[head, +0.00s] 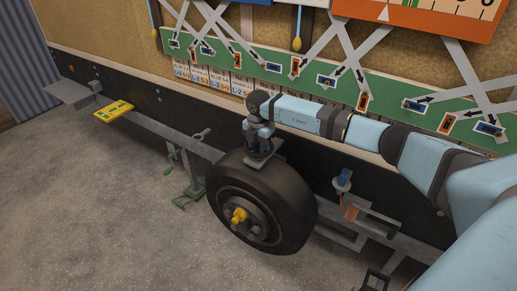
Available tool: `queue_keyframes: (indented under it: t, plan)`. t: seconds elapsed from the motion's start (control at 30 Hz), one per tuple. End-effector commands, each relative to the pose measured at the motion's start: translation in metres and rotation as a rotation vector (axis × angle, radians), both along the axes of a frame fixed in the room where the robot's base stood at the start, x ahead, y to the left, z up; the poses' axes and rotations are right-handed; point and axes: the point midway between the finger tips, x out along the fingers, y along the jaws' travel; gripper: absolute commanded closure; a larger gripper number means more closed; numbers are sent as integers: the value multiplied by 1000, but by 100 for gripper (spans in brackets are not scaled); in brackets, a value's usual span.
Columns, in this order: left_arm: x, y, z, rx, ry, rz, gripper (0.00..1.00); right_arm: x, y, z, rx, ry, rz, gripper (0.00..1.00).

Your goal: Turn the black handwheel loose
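My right arm reaches in from the right, and its dark gripper (259,150) points down just above the top of the black tyre (285,205). A small grey plate (268,161) lies under the gripper on top of the tyre. The fingertips are small and dark here, and I cannot tell whether they are open or shut, or touching anything. I cannot make out a black handwheel clearly; the gripper and wrist may hide it. My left gripper cannot be made out.
The wheel has a yellow hub piece (238,215). Left of it, green-ended metal parts (181,204) stand by the trailer frame, with a yellow plate (114,110) further left. A blue-topped part (343,179) is right of the tyre. The floor at lower left is clear.

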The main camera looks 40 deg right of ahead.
Motion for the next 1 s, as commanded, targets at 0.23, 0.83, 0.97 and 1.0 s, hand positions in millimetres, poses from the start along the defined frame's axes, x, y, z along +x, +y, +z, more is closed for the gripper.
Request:
queue_keyframes:
  t: [0.23,0.83,0.97,1.0]
  plan:
    - [-2,2,-2,9,3,-7,30,0,0,1,0,0,1,89]
    - [-4,3,-4,10,9,-7,30,0,0,1,0,0,147,100]
    - [-3,1,-4,5,10,-4,30,0,0,1,0,0,254,100]
    - [-3,1,-3,4,10,-3,30,0,0,1,0,-1,290,100]
